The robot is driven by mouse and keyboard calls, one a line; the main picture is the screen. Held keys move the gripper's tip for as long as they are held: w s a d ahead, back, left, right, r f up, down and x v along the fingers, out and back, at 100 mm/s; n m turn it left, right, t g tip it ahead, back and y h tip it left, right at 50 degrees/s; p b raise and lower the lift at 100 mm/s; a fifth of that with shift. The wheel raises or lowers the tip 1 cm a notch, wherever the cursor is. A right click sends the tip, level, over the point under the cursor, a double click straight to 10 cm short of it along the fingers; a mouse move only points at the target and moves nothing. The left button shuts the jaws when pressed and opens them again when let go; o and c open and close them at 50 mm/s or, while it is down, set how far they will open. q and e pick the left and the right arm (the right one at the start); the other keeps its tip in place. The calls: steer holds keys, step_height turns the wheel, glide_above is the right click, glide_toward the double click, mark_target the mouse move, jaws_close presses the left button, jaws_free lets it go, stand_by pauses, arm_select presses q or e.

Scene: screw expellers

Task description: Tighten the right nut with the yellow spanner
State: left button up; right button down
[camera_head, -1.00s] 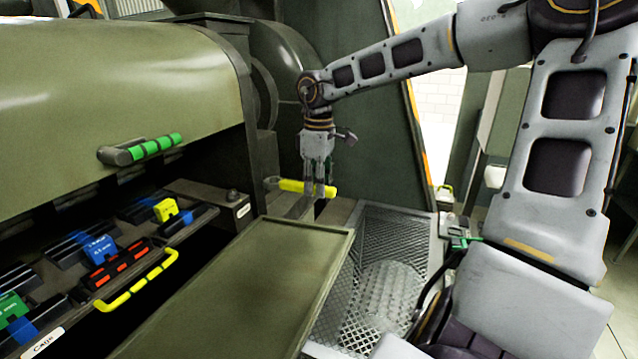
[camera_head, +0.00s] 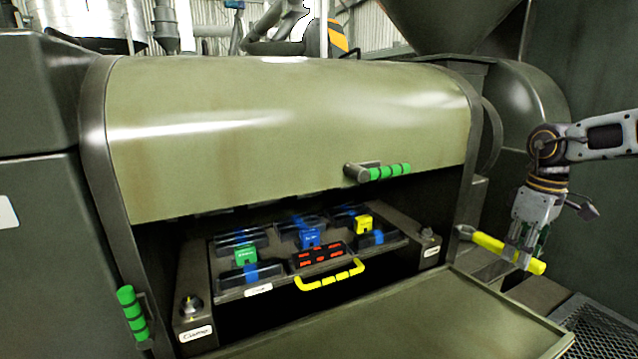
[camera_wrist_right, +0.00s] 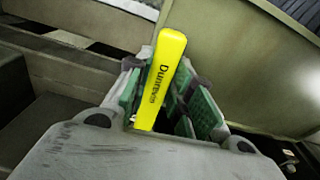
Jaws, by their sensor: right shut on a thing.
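The yellow spanner (camera_head: 498,247) is held by my right gripper (camera_head: 526,252), which is shut on its handle at the right of the head view. The spanner's grey head points left toward the machine. In the right wrist view the yellow handle (camera_wrist_right: 160,85) lies between the green finger pads. The right nut (camera_head: 430,238) looks like a small dark fitting on the block at the right end of the cage. The spanner head is to its right and appears apart from it. A left nut (camera_head: 191,304) sits on the left block. My left gripper is not in view.
The cage (camera_head: 258,290) with blue, green and yellow tags and a yellow handle (camera_head: 330,277) lies in the opening. The raised cover (camera_head: 290,130) hangs above it with a green handle (camera_head: 388,172). A flat green panel (camera_head: 420,325) lies in front.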

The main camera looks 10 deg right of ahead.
steer(key=shift+w+a+f, duration=0.2)
steer(key=shift+w, duration=0.25)
steer(key=shift+w+a+f, duration=0.15)
steer(key=shift+w+f, duration=0.05)
steer(key=shift+w, duration=0.2)
steer(key=shift+s, duration=0.1)
steer(key=shift+s+d+r, duration=0.1)
steer(key=shift+s+d, duration=0.25)
steer(key=shift+s, duration=0.35)
steer(key=shift+s+d, duration=0.3)
steer(key=shift+s, duration=0.4)
